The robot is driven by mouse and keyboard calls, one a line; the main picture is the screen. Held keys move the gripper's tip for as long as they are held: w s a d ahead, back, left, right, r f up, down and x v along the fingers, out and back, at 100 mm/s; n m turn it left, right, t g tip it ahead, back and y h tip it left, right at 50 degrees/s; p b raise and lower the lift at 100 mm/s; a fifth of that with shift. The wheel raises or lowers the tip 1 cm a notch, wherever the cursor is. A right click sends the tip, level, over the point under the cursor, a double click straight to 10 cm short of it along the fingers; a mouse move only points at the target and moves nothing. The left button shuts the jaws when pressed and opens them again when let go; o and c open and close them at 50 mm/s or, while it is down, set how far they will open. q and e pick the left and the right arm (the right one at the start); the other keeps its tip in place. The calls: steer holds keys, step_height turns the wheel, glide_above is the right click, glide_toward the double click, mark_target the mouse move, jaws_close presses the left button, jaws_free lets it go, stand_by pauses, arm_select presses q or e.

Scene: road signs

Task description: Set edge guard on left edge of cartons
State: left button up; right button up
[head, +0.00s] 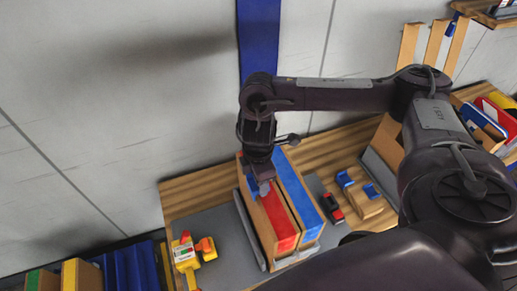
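Two long cardboard cartons stand side by side on the workbench. My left gripper is out of view.
A yellow tape tool (187,255) lies left of the cartons. A small red and black item (332,208) and a wooden block with blue parts (364,196) lie to the right. Bins (125,268) stand at lower left. A wall rises behind.

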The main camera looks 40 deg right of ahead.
steer(key=shift+f, duration=0.6)
steer(key=o, duration=1)
steer(key=shift+r, duration=0.1)
step_height(320, 180, up, 13)
steer(key=p, duration=0.4)
